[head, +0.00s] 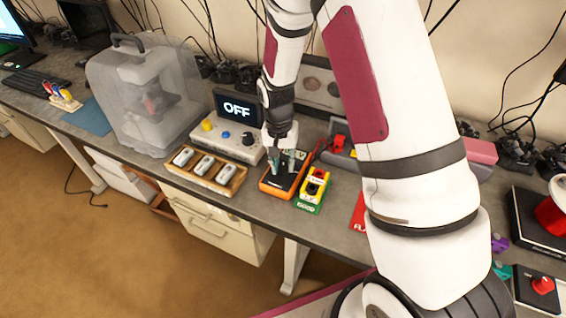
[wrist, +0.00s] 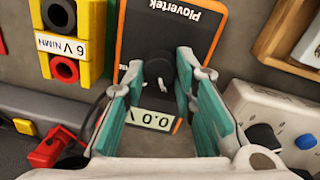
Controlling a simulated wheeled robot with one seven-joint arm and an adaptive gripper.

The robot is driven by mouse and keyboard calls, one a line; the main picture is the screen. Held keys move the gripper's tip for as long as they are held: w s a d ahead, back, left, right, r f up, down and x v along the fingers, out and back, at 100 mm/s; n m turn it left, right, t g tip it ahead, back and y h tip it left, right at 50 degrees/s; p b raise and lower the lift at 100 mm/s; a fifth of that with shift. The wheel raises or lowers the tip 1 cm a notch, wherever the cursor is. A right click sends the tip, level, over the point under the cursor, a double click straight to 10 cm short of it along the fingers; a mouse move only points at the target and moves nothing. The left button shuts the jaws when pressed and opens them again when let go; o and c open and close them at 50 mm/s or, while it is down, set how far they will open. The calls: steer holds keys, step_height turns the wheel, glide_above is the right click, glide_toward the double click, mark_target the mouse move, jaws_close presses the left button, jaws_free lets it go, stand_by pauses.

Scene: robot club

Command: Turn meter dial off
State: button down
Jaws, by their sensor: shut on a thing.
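The orange and black meter (head: 270,190) lies on the grey bench. It also shows in the wrist view (wrist: 198,35), upside down, with its lit display (wrist: 152,119) reading 0.0 V. Its dark round dial (wrist: 160,68) has a light mark, but the setting it points to cannot be read. My gripper (head: 283,165) reaches down over the meter from above. In the head view the gripper hides the dial.
A yellow and green battery block (head: 313,189) stands close right of the meter. A wooden tray (head: 237,184) of grey pieces lies to the left. Behind is a control box (head: 210,137) with knobs and a screen (head: 238,107) reading OFF. A red clip (wrist: 45,150) is nearby.

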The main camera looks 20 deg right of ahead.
mark_target(280, 168)
steer(key=n, duration=0.4)
steer(key=shift+a+n+t, duration=0.1)
steer(key=shift+n+t, duration=0.2)
steer(key=shift+n, duration=2)
steer(key=c, duration=1.3)
jaws_free()
step_height(280, 168, up, 12)
steer(key=shift+s+a, duration=0.15)
steer(key=shift+a, duration=0.2)
